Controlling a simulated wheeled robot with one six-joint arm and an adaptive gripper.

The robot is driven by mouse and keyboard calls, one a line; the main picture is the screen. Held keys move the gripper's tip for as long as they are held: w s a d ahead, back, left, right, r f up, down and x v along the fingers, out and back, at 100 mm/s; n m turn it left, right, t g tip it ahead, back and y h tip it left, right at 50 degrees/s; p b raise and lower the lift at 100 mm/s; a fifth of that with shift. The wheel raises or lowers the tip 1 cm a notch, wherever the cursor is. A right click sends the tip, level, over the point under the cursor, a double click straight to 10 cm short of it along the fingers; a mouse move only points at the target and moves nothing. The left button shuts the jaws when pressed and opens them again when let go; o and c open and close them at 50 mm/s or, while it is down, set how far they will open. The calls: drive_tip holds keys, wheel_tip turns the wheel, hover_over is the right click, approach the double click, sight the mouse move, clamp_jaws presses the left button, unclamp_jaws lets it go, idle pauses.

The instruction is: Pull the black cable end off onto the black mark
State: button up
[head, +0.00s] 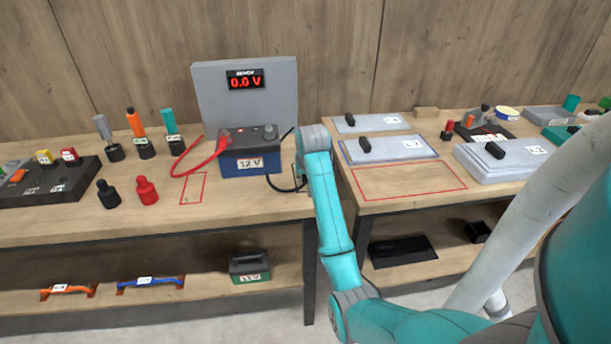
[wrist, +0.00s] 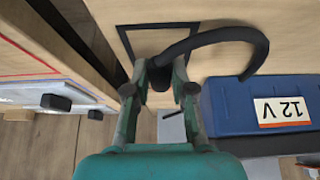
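My gripper (wrist: 160,72) points down at the table just right of the battery. In the wrist view its two fingers are closed around the black cable end (wrist: 160,80). The black cable (wrist: 228,33) arcs from there to the battery's side; it also shows in the head view (head: 283,188). The black mark (wrist: 150,42), a square outline on the wood, lies just beyond the fingertips, partly covered by cable and fingers. The blue 12 V battery (head: 254,163) also shows in the wrist view (wrist: 225,110). Its right terminal looks bare. In the head view my arm hides the fingers.
The red cable (head: 197,158) runs from the battery's left terminal, near a red outline (head: 193,188). A grey panel (head: 246,95) reading 0.0 V stands behind. Black and red caps (head: 147,190) stand left. A gap separates this bench from the right one with grey plates (head: 388,148).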

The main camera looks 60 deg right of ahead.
drive_tip(key=o, duration=0.5)
drive_tip(key=v, duration=0.7)
drive_tip(key=shift+r, duration=0.25)
drive_tip(key=shift+s+a, duration=0.1)
drive_tip(key=shift+a, duration=0.05)
